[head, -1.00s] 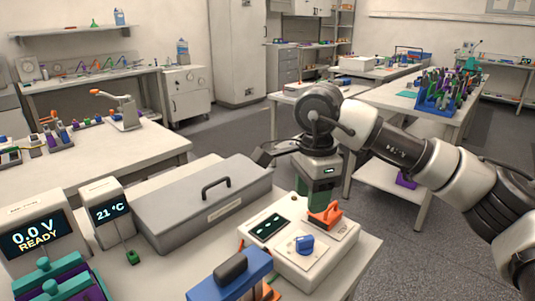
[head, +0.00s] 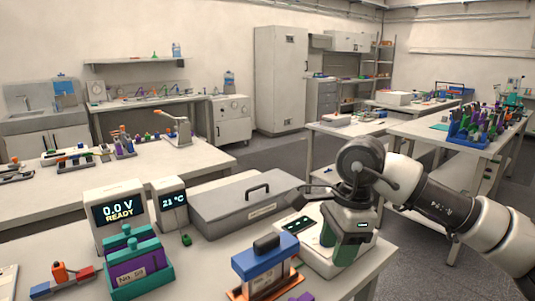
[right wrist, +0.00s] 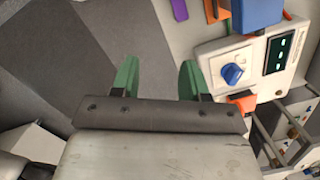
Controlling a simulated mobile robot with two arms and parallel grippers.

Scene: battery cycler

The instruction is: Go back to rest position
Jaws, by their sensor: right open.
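My right gripper (right wrist: 158,80) is open and empty in the right wrist view, its two green fingers apart over grey floor. In the head view my right gripper (head: 338,238) hangs in front of the white control box (head: 330,265) and hides part of it. In the right wrist view the box (right wrist: 222,58) shows a blue knob (right wrist: 232,74), a dark display (right wrist: 281,52) and an orange part (right wrist: 241,102) close to one finger. My left gripper is not in view.
A grey lidded case (head: 235,207), a 0.0 V READY meter (head: 119,211), a 21 °C display (head: 172,198) and a blue-topped holder (head: 266,262) crowd the near bench. A rack of coloured items (head: 474,128) stands on the right table. Floor shows between benches.

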